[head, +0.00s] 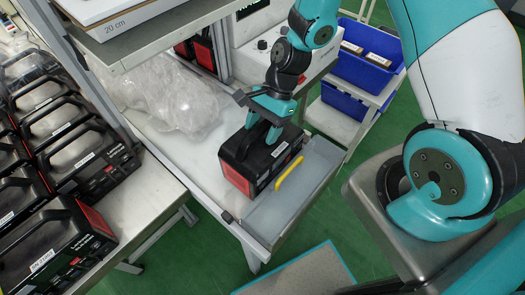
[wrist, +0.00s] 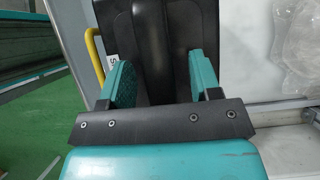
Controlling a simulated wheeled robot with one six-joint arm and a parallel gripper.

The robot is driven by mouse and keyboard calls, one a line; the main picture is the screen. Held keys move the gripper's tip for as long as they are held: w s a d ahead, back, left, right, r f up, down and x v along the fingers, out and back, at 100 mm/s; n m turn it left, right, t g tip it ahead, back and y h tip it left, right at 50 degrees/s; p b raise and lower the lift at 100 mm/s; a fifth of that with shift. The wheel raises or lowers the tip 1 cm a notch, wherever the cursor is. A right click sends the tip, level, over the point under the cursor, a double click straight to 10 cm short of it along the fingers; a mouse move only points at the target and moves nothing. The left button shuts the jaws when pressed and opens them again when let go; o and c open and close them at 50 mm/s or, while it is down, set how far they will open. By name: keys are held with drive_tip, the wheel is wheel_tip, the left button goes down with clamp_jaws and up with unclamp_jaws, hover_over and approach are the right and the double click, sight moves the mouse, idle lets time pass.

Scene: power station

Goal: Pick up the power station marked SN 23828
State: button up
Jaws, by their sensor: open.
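A black power station with red end panels (head: 258,165) stands upright on a light work table (head: 207,150), near its front edge. A small white label is on its front side, too small to read as SN 23828. My gripper (head: 268,120) is over its top, fingers pointing down at the carry handle. In the wrist view the black handle (wrist: 152,45) runs between the two teal fingers of my open gripper (wrist: 162,75), with a gap on each side. The power station's body (wrist: 180,65) shows behind the fingers. Its underside is hidden.
More black and red power stations (head: 75,140) stand on a bench at left, several with labels. Crumpled clear plastic (head: 165,95) lies behind on the table. A yellow handle (head: 289,173) is at the table's front. Blue bins (head: 362,58) stand at back right. A shelf (head: 150,40) overhangs at upper left.

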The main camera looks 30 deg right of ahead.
drive_tip(key=shift+f, duration=0.25)
idle(0.4)
drive_tip(key=shift+c, duration=0.4)
clamp_jaws()
idle(1.0)
drive_tip(key=shift+r, duration=0.1)
